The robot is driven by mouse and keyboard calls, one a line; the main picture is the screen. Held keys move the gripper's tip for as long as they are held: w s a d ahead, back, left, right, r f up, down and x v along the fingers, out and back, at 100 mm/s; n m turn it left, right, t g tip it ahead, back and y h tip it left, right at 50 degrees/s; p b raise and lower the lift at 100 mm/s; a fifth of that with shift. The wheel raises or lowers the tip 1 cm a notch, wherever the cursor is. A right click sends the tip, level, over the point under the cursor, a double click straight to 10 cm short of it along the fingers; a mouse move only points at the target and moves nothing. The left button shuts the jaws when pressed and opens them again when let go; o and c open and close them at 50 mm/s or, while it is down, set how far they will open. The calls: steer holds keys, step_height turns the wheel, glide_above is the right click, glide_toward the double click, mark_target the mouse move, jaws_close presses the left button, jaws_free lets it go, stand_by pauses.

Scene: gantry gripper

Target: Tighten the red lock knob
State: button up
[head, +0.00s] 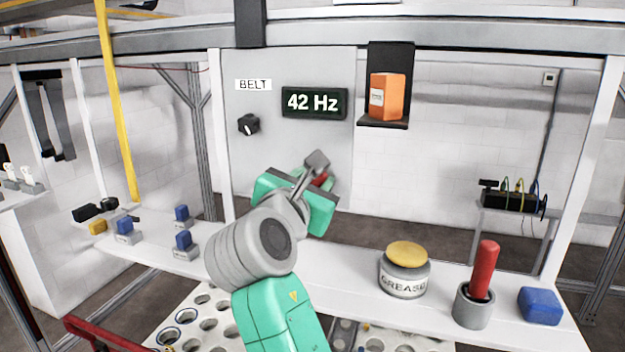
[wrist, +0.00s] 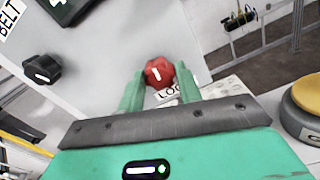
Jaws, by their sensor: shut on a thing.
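The red lock knob (wrist: 158,72) sits on the grey panel, with a white line on its face and a partly hidden label (wrist: 170,93) beginning "LO" beside it. In the wrist view my gripper (wrist: 160,85) has its two green fingers on either side of the knob, shut on it. In the head view my gripper (head: 297,200) is at the lower right of the panel (head: 290,150). It hides most of the knob, and only a bit of red (head: 321,179) shows.
A black knob (head: 249,124) and a "42 Hz" display (head: 314,103) are higher on the panel. An orange box (head: 387,97) stands on a shelf at right. A grease pot (head: 405,274), a red-handled tool (head: 485,270) and a blue block (head: 540,306) stand on the bench.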

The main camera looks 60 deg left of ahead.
steer(key=m+p, duration=0.1)
steer(key=m, duration=0.7)
steer(key=shift+m, duration=0.4)
steer(key=m+p, duration=0.1)
steer(key=m, duration=0.3)
steer(key=shift+m, duration=0.3)
steer(key=shift+r+m+p, duration=0.1)
steer(key=shift+m+p, duration=1.7)
steer(key=shift+m, duration=8.7)
steer(key=o, duration=1)
